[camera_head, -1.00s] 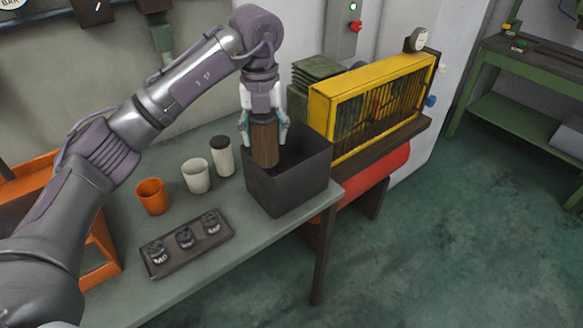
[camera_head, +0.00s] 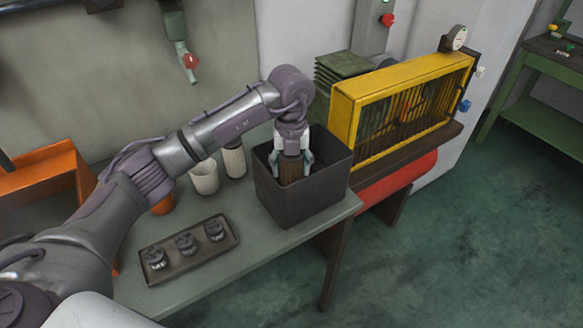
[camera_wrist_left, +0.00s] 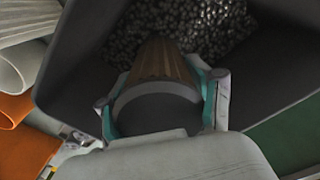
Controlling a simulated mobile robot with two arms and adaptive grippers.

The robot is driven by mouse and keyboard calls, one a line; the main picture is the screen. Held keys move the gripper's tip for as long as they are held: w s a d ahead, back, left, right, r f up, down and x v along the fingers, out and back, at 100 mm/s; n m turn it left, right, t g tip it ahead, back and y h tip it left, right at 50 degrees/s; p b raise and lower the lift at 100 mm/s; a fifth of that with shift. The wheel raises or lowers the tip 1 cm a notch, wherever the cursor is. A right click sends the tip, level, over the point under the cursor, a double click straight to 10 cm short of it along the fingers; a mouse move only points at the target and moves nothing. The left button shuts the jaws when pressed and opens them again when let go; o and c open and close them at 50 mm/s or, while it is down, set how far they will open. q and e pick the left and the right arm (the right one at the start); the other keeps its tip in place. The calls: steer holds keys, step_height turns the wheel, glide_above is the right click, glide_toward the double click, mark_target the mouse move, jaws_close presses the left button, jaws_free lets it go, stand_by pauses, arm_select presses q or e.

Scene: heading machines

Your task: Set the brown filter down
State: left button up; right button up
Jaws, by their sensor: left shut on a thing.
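The brown filter (camera_head: 291,170) is a ribbed brown cylinder held upright inside the dark grey bin (camera_head: 305,208) on the table. My left gripper (camera_head: 291,160) is shut on it, with its fingers on both sides and partly below the bin's rim. In the left wrist view the filter (camera_wrist_left: 162,68) points down toward dark granular material (camera_wrist_left: 190,28) in the bin's bottom. I cannot tell whether the filter's lower end touches that material. My right gripper is not in view.
A white cup (camera_head: 204,178), a ribbed white cylinder (camera_head: 235,160) and an orange cup (camera_head: 163,205) stand left of the bin. A tray (camera_head: 190,262) with 3 dark parts lies in front. A yellow-framed machine (camera_head: 400,105) stands close on the right.

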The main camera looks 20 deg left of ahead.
arm_select(q)
steer(key=shift+f, duration=0.6)
steer(key=o, duration=1.2)
steer(key=shift+c, duration=0.2)
steer(key=o, duration=0.4)
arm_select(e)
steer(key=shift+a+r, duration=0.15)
arm_select(q)
steer(key=shift+r, duration=0.1)
steer(key=shift+r, duration=0.25)
step_height(320, 180, up, 11)
steer(key=shift+r+b, duration=0.15)
steer(key=shift+b, duration=0.9)
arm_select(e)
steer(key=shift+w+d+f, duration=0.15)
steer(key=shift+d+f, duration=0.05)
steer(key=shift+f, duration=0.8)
arm_select(q)
steer(key=shift+s, duration=0.1)
